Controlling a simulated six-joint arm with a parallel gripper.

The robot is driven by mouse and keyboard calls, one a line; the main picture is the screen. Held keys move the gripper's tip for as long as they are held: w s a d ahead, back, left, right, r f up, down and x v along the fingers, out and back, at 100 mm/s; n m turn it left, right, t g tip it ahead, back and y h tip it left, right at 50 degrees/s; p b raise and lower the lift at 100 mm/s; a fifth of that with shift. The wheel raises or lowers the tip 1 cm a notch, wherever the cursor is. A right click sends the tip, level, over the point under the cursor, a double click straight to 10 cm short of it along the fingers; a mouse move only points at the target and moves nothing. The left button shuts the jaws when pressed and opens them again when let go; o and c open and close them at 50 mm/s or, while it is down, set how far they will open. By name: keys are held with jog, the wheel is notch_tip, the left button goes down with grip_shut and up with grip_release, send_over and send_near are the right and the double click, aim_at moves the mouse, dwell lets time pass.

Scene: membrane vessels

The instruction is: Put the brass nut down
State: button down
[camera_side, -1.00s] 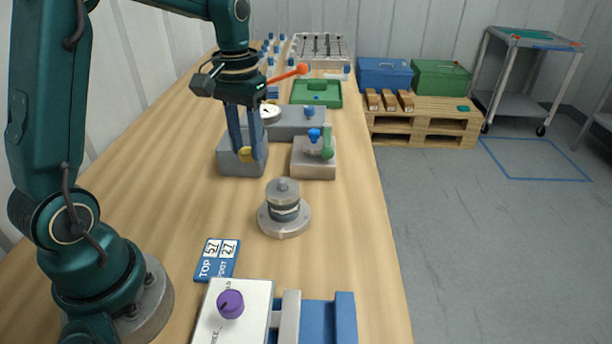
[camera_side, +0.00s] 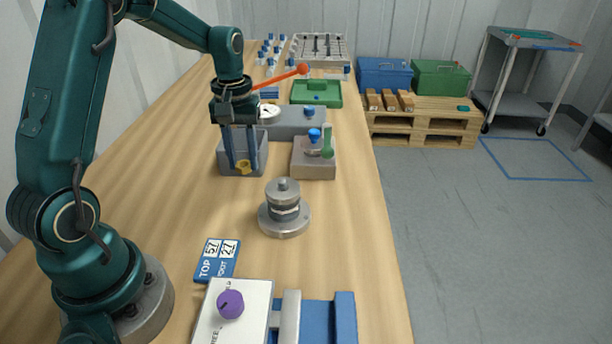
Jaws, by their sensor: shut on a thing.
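The brass nut (camera_side: 244,167) is a small yellow ring. My gripper (camera_side: 242,162) points down and is shut on the nut, with one finger on each side of it. The nut and fingertips are at a grey block or open box (camera_side: 259,171) on the bench. They look to be in front of or inside its top opening; I cannot tell which. I also cannot tell whether the nut touches a surface.
A grey block with a blue knob and green part (camera_side: 314,165) stands right of the box. A steel flanged vessel (camera_side: 284,212) stands nearer. A dial gauge (camera_side: 269,112) is behind. A blue label card (camera_side: 217,261) lies in front. The bench (camera_side: 350,240) is clear at right.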

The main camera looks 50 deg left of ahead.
aim_at(260, 192)
jog(key=shift+w+d+f, duration=0.85)
jog(key=shift+w+d, duration=0.05)
jog(key=shift+f, duration=1.9)
jog(key=shift+f, duration=0.1)
jog(key=c, duration=0.5)
grip_release()
